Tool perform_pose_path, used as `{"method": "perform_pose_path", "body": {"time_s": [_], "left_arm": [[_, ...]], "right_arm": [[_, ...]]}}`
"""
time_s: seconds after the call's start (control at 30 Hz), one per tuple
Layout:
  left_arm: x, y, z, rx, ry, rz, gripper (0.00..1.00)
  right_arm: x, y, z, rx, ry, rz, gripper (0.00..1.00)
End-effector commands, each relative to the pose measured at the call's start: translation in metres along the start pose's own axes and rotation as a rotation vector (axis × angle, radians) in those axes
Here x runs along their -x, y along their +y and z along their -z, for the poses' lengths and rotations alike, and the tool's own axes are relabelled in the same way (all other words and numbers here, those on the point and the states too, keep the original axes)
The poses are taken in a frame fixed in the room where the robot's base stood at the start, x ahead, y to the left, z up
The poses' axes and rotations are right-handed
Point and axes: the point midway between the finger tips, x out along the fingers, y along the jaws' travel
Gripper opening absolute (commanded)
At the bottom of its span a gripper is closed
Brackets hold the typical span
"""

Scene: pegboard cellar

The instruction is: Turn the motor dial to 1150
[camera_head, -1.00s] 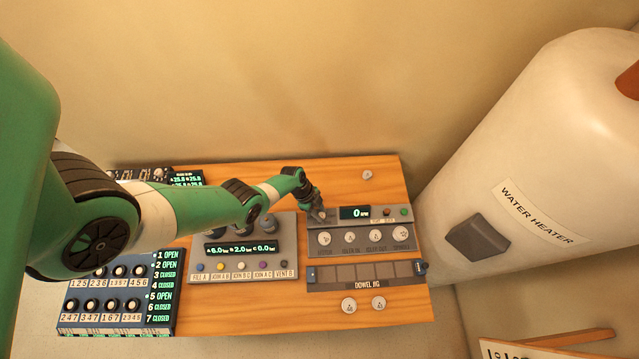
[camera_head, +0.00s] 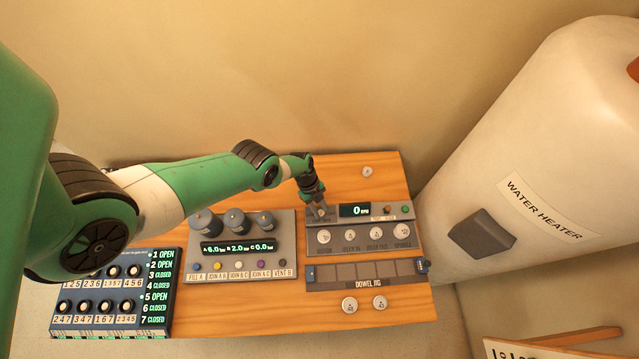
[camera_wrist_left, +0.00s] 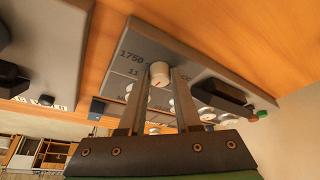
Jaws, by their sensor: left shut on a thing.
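The dial (camera_wrist_left: 159,73) is a white knob with a red mark, between my left gripper's fingertips in the left wrist view. Printed numbers, 1750 and a partly hidden one starting with 11, stand beside it on the grey panel. The panel's display (camera_head: 361,210) reads 0 RPM. My right gripper is not in view.
A row of knobs (camera_head: 350,236) lies just below the display, close to my gripper. A grey valve panel (camera_head: 291,228) stands left, and a dark switch panel (camera_head: 62,322) further left. The water heater (camera_head: 570,150) bulges at right. Bare wood (camera_head: 345,178) lies behind.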

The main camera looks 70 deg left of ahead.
Motion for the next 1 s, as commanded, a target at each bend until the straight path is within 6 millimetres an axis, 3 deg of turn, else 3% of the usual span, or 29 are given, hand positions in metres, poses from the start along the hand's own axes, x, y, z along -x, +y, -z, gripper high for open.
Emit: {"method": "perform_pose_path", "body": {"time_s": [0.8,0.83,1.0], "left_arm": [[0.0012,0.0000,0.0016,-0.091,0.000,-0.037,0.00],[0.0012,0.0000,0.0016,-0.091,0.001,-0.037,0.35],[0.0009,0.0000,0.0014,-0.090,0.000,-0.036,0.62]], "right_arm": [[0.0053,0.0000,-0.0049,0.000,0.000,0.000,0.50],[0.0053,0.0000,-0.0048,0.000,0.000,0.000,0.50],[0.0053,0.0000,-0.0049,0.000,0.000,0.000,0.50]]}}
